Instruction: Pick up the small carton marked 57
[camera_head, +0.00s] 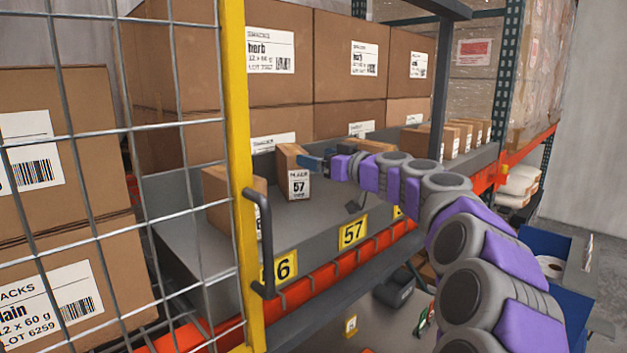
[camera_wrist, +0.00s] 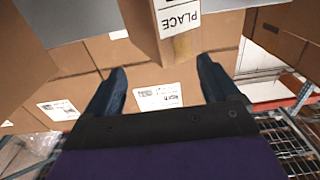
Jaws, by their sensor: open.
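The small carton marked 57 (camera_head: 298,184) stands upright on the grey shelf (camera_head: 325,222), behind the yellow 57 tag (camera_head: 353,231). Its white label faces the front. In the wrist view, which looks upside down, the carton (camera_wrist: 167,48) shows at the top middle with part of its label and a tape strip. My gripper (camera_head: 310,162) reaches in from the right at the height of the carton's upper part. In the wrist view my gripper (camera_wrist: 162,85) is open, with its dark fingers on either side of the carton's line. I cannot tell whether they touch it.
A yellow post (camera_head: 237,150) with a black handle (camera_head: 262,240) and a wire mesh (camera_head: 110,200) stand at the left. Another small carton (camera_head: 220,190) is partly behind the post. Large boxes (camera_head: 350,60) line the back. An orange beam (camera_head: 330,275) runs along the shelf front.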

